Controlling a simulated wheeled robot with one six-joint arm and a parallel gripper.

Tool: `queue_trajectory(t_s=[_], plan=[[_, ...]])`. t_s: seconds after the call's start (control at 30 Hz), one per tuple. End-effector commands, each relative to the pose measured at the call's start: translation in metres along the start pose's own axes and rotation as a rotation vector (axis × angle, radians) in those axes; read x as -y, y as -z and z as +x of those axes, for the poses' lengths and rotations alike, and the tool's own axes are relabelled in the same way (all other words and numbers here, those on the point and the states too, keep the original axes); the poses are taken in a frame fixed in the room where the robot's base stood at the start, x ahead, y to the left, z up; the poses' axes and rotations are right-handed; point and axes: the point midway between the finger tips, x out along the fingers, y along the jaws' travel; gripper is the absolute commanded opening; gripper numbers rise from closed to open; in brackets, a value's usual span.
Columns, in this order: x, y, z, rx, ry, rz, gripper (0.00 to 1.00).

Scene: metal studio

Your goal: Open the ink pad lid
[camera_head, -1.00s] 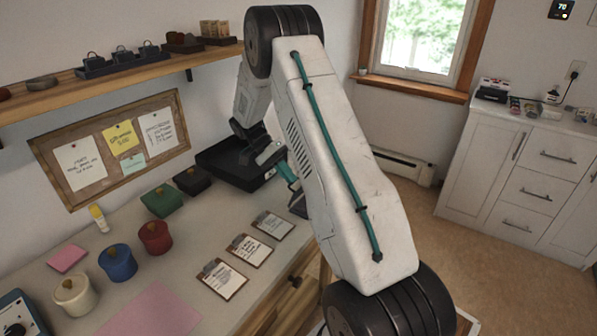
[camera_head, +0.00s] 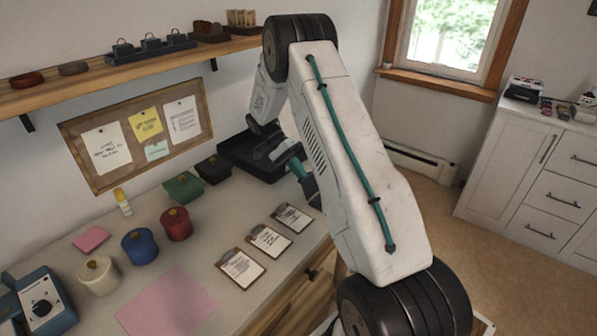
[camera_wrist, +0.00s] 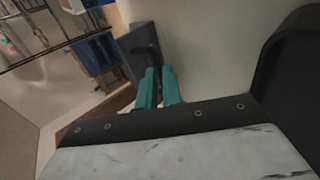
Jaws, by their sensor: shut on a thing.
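My gripper (camera_head: 297,167) has teal fingers and is at the right end of the desk, beside the black tray-like case (camera_head: 262,172). In the wrist view the fingers (camera_wrist: 159,72) are close together on a dark grey slab (camera_wrist: 128,46) with a black handle. This slab looks like the ink pad lid, though I cannot tell for sure. In the head view a dark piece (camera_head: 311,190) shows just below the fingers, partly hidden by my arm. The ink pad itself is not clearly identifiable.
A green box (camera_head: 184,187) and a small black box (camera_head: 213,169) stand left of the case. Red (camera_head: 176,225), blue (camera_head: 139,247) and cream (camera_head: 98,277) jars stand nearer. Clipboards (camera_head: 268,241) line the front edge. A shelf (camera_head: 150,62) hangs above.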

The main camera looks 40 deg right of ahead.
Motion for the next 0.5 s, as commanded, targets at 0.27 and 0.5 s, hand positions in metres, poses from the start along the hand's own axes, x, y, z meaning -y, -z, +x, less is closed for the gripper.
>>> queue_trajectory(t_s=[0.27,0.5], plan=[[0.0022,-0.0018,0.0062,0.004,-0.008,-0.005,0.00],[0.0025,-0.0027,0.0035,0.000,-0.005,-0.005,0.29]])
